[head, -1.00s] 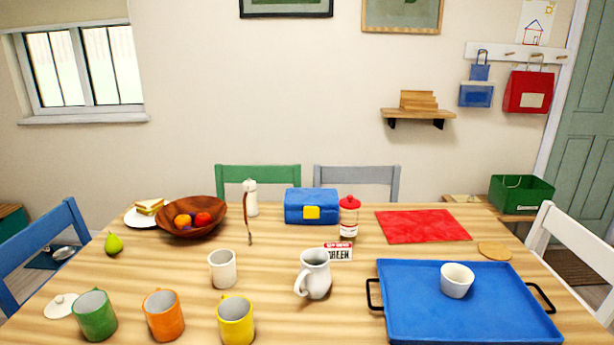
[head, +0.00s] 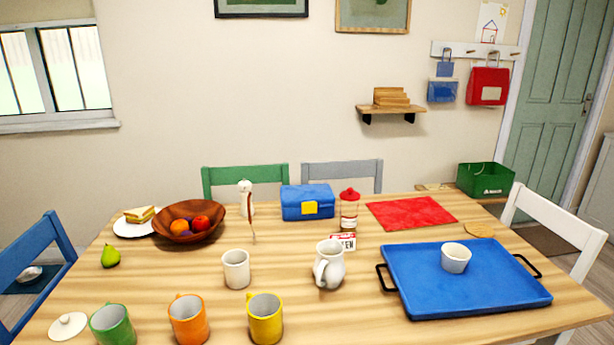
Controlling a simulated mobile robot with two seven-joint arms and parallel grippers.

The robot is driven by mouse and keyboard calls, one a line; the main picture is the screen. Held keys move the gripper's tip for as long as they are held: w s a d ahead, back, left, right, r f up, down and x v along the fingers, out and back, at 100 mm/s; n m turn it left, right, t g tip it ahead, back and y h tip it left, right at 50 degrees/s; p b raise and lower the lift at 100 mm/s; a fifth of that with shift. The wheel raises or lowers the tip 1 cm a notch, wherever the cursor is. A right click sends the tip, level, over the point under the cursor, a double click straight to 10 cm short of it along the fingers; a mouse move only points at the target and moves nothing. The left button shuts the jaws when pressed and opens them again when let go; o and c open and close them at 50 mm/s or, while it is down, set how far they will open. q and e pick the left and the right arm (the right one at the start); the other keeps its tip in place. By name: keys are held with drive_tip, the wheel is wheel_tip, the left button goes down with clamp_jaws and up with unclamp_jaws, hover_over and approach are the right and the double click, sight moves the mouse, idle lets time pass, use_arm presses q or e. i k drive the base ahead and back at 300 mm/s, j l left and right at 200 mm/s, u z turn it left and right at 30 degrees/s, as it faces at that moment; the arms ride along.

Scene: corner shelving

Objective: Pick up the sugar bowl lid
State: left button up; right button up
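The sugar bowl lid, a small white round lid with a knob (head: 68,325), lies on the wooden table at the front left, just left of the green mug (head: 112,325). A small white bowl (head: 455,258), which may be the sugar bowl, stands uncovered on the blue tray (head: 420,297) at the right. Neither of my grippers shows in the head view.
Orange (head: 188,320) and yellow (head: 265,318) mugs stand right of the green mug. A white cup (head: 236,269) and white jug (head: 329,266) stand mid-table. A green pear (head: 110,256) and wooden fruit bowl (head: 183,236) are behind. A blue chair (head: 40,250) stands left.

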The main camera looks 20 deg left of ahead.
sight(67, 327)
drive_tip(key=k+j+z, duration=0.2)
drive_tip(key=j, duration=0.35)
drive_tip(key=k+j+z, duration=0.25)
drive_tip(key=j, duration=0.3)
drive_tip(key=k+j+z, duration=0.2)
drive_tip(key=j, duration=0.25)
drive_tip(key=k+j+z, duration=0.2)
drive_tip(key=k+j, duration=0.2)
drive_tip(key=k+j+z, duration=0.15)
drive_tip(key=j, duration=0.2)
drive_tip(key=k+j+z, duration=0.2)
drive_tip(key=j, duration=0.15)
drive_tip(key=k+j+z, duration=0.1)
drive_tip(key=j, duration=0.25)
drive_tip(key=k+j+z, duration=0.15)
drive_tip(key=k+j, duration=0.05)
drive_tip(key=j, duration=0.15)
